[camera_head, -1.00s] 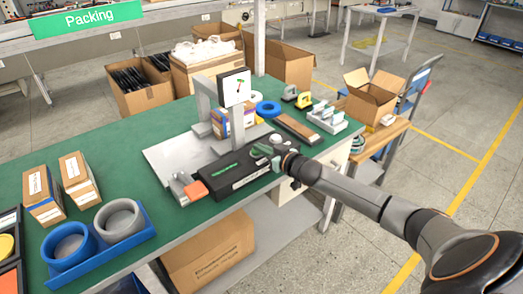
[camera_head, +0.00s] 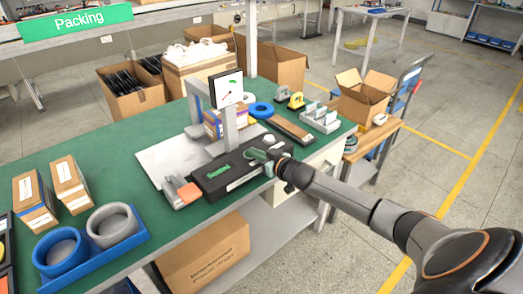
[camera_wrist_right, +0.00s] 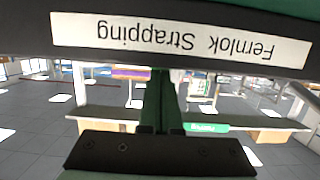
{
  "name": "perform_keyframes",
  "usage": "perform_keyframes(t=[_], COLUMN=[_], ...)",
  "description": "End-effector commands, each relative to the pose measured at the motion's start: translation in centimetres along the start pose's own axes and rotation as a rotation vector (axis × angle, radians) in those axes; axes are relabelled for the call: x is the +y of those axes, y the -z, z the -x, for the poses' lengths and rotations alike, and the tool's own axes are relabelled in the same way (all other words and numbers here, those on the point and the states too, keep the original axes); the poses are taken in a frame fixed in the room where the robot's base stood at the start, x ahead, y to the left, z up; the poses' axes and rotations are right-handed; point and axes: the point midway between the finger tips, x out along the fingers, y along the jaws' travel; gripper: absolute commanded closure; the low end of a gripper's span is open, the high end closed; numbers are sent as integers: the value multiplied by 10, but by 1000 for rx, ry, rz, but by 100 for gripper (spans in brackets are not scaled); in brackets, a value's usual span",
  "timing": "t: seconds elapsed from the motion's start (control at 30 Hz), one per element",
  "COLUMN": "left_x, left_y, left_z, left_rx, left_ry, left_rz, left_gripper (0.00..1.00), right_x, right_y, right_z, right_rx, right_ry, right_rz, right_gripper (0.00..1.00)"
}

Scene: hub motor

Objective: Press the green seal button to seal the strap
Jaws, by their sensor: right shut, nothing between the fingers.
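The black strapping machine (camera_head: 228,178) lies along the front of the green table, with a green label on its top. In the wrist view its white "Fernlok Strapping" label (camera_wrist_right: 180,38) shows upside down, close to my fingers. My right gripper (camera_head: 257,155) has shut, empty green fingers at the machine's right end, and they also show in the wrist view (camera_wrist_right: 160,100). I cannot tell whether they touch it. A strap cannot be made out. My left gripper is out of view.
A small screen (camera_head: 226,88) stands on a grey post behind the machine. An orange-ended grey device (camera_head: 181,191) sits at its left end. Blue and grey rings lie in a blue tray (camera_head: 120,250). Small cartons (camera_head: 70,182) stand at left. The table centre-left is clear.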

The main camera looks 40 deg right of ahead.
Motion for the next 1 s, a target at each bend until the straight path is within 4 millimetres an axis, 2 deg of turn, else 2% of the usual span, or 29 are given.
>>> perform_keyframes(t=[0.07,0.33,0.43,0.8,1.0], left_x=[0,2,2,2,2], left_y=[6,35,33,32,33], left_z=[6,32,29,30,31], left_rx=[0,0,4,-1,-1], left_ry=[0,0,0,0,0], left_rz=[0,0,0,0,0], left_gripper=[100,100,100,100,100], right_x=[-2,-3,-3,-3,-3], right_y=[-2,44,36,38,39], right_z=[3,9,22,75,96], right_rx=[-19,-3,-5,0,1], right_ry=[-1,0,1,1,0], right_rz=[-1,-2,-1,-1,-1], right_gripper=[100,100,100,100,100])
